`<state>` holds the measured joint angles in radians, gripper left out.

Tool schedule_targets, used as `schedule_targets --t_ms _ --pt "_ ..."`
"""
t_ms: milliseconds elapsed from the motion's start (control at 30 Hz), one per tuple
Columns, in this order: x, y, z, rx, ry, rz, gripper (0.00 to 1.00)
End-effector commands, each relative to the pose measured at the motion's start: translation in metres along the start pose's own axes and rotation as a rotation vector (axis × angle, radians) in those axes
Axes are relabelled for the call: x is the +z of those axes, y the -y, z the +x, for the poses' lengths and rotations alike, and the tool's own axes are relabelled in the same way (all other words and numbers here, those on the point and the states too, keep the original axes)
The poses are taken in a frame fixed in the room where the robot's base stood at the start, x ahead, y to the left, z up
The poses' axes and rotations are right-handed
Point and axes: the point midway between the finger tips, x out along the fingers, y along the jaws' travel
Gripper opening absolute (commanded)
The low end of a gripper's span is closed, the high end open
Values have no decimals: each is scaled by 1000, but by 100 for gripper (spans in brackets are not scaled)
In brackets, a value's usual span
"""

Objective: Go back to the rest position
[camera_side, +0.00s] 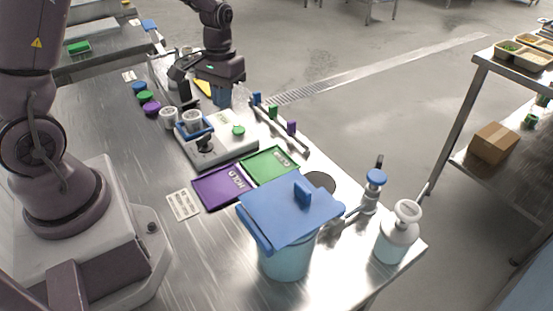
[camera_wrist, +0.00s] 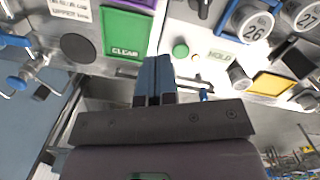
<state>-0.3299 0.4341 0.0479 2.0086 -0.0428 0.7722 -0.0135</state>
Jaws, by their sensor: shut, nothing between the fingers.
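My gripper (camera_side: 222,97) hangs at the back of the bench in the side view, fingers pointing down, above and behind the white device (camera_side: 228,146) with the green button. In the wrist view, its two blue fingers (camera_wrist: 155,72) are pressed together with nothing between them. My gripper appears clear of the bench items, though its exact height above the bench is hard to tell.
A blue-lidded bin (camera_side: 285,262), a pump bottle (camera_side: 395,238) and purple (camera_side: 222,188) and green (camera_side: 268,164) mats occupy the front. White cups (camera_side: 168,118) and coloured lids (camera_side: 145,96) stand left of my gripper. A rail with coloured tags (camera_side: 291,128) lies along the right edge.

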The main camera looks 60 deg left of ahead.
Motion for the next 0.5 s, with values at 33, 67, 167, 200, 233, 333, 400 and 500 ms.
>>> schedule_targets --t_ms 33,67,167,200,233,333,400,500 --pt "12 -8 -20 3 -27 29 0" --pt "20 -12 -30 4 -39 46 0" --pt "48 -25 -61 7 -88 104 0" --pt "60 -29 -73 8 -110 128 0" --pt "69 -32 -80 9 -128 145 0" --pt "98 -41 -103 14 -192 204 0" --pt "118 -45 -116 19 -243 245 0" --pt "145 -50 -131 29 -320 301 0"
